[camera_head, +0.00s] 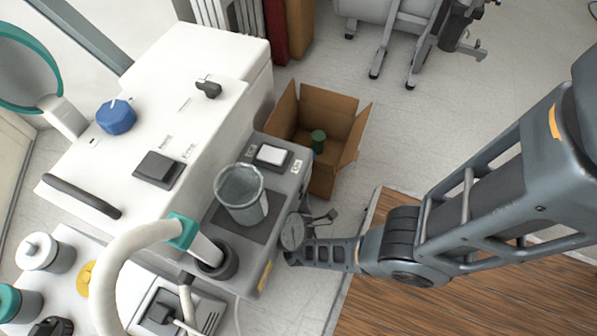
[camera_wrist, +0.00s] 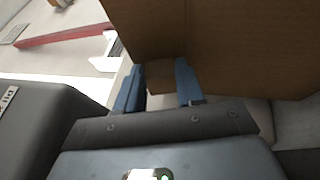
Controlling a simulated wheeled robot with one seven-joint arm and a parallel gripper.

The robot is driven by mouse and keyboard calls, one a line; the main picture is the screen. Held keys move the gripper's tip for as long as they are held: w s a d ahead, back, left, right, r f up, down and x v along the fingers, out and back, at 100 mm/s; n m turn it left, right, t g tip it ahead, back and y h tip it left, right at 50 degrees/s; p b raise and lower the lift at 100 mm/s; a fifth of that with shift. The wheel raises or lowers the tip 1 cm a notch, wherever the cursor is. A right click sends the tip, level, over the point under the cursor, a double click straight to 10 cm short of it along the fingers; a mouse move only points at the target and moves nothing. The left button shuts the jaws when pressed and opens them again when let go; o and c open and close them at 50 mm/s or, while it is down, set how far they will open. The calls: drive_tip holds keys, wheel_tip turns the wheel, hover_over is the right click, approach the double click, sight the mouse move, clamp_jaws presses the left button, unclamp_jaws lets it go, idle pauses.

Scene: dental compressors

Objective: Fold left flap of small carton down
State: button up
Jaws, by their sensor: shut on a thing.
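The small brown carton (camera_head: 338,165) stands open on the floor beside the white cabinet in the head view. Its left flap (camera_head: 282,114) stands up and its right flap (camera_head: 357,136) leans outward. A green cylinder (camera_head: 318,140) is inside. In the wrist view, brown cardboard (camera_wrist: 225,45) fills the top right. My gripper (camera_wrist: 158,85) has its two blue fingers on either side of a small brown cardboard piece (camera_wrist: 159,77), shut on it. I cannot tell which flap this is. The fingertips are not clearly visible in the head view.
The white dental unit (camera_head: 195,80) stands close left of the carton, with a metal cup (camera_head: 241,194) on its grey ledge. A wheeled stand (camera_head: 395,30) is at the back. Pale floor (camera_head: 430,110) is clear right of the carton.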

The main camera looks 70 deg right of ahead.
drive_tip(key=r+y+p, duration=0.1)
drive_tip(key=p, duration=0.2)
drive_tip(key=shift+d+m+g, duration=0.15)
drive_tip(key=shift+m+g, duration=0.15)
drive_tip(key=shift+m, duration=0.1)
drive_tip(key=shift+f, duration=0.2)
drive_tip(key=o, duration=1.1)
drive_tip(key=shift+c, duration=0.2)
drive_tip(key=r+v, duration=0.1)
drive_tip(key=v, duration=0.6)
drive_tip(key=shift+a+f, duration=0.4)
drive_tip(key=shift+f, duration=0.05)
drive_tip(key=shift+s, duration=0.15)
